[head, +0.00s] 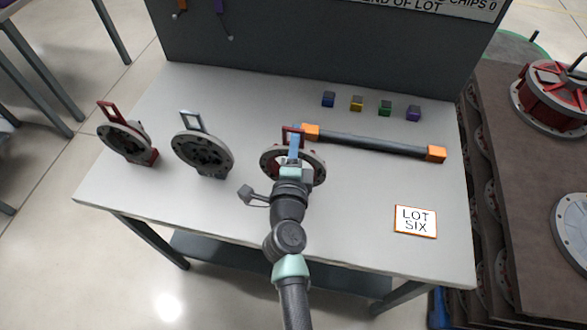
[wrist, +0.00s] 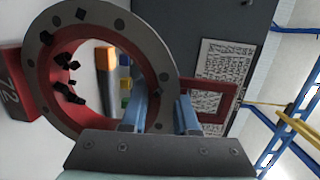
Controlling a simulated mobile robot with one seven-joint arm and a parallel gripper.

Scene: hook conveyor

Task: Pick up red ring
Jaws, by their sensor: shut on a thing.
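The red ring has a grey bolted face, a red inner wall and a red rectangular handle. In the head view the red ring (head: 317,162) is over the table's middle, partly hidden by my arm. It fills the left of the wrist view (wrist: 152,48), with its red handle (wrist: 232,92) to the right. My gripper (head: 293,147) is shut on the ring's rim near the handle. In the wrist view one blue finger of my gripper (wrist: 163,103) is at the hole, the other on the handle side. Whether the ring touches the table is unclear.
A ring with a red handle (head: 118,137) and one with a pale handle (head: 186,150) stand left on the table (head: 240,210). A dark bar with orange ends (head: 370,144) lies behind right. Several small cubes (head: 357,103) sit at the back. A LOT SIX card (head: 416,221) lies front right.

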